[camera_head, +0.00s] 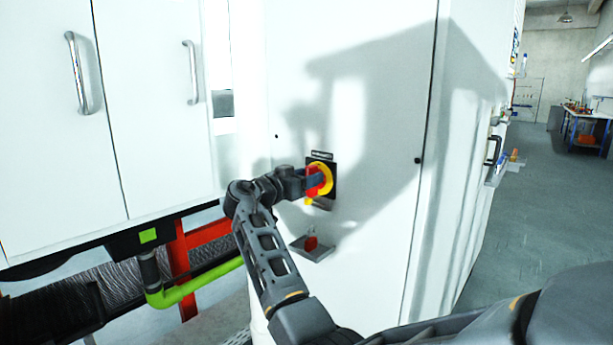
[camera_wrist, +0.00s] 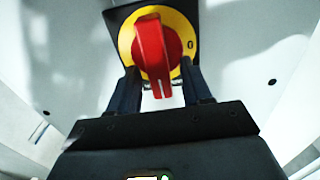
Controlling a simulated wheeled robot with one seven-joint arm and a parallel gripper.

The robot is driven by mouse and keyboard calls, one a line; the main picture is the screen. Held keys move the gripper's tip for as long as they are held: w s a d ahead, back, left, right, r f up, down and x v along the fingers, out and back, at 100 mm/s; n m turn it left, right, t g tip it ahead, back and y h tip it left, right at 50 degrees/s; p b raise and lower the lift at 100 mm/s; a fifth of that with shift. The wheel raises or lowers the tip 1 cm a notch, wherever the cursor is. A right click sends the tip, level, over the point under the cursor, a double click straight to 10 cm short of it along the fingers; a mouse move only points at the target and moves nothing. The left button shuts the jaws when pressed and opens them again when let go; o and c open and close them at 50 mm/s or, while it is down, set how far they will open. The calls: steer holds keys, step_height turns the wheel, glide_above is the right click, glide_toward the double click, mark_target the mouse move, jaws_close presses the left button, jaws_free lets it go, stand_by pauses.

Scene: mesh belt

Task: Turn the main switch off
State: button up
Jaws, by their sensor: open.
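The main switch is a red rotary handle (camera_wrist: 152,45) on a yellow disc (camera_wrist: 126,40) with a black backing plate (camera_wrist: 118,17). The handle stands near vertical in the wrist view, its white line at the lower end and a "0" mark at the disc's right. In the head view the switch (camera_head: 326,172) sits on the white cabinet door, partly hidden by my gripper (camera_head: 314,182). My gripper, also in the wrist view (camera_wrist: 160,80), is open, with one finger on each side of the handle's lower part. I cannot tell whether they touch it.
A small grey shelf (camera_head: 312,252) with a red item (camera_head: 311,242) juts from the cabinet (camera_head: 370,230) below the switch. White doors with handles (camera_head: 78,75) are at left, above a green tube (camera_head: 185,291) and red frame (camera_head: 176,262). Open floor (camera_head: 535,210) lies right.

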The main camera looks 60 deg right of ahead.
steer(key=shift+c, duration=0.5)
jaws_close()
steer(key=shift+n, duration=0.3)
steer(key=shift+w+d+f+n+p, duration=0.2)
steer(key=shift+n+p, duration=0.45)
steer(key=shift+n, duration=2.2)
steer(key=shift+w+a+f+n+p, duration=0.1)
steer(key=shift+w+f+n+p, duration=0.4)
steer(key=shift+n, duration=2.4)
steer(key=shift+w+d+f+n+p, duration=0.1)
steer(key=shift+n+p, duration=0.7)
steer(key=shift+n, duration=2.05)
steer(key=shift+o, duration=0.5)
jaws_free()
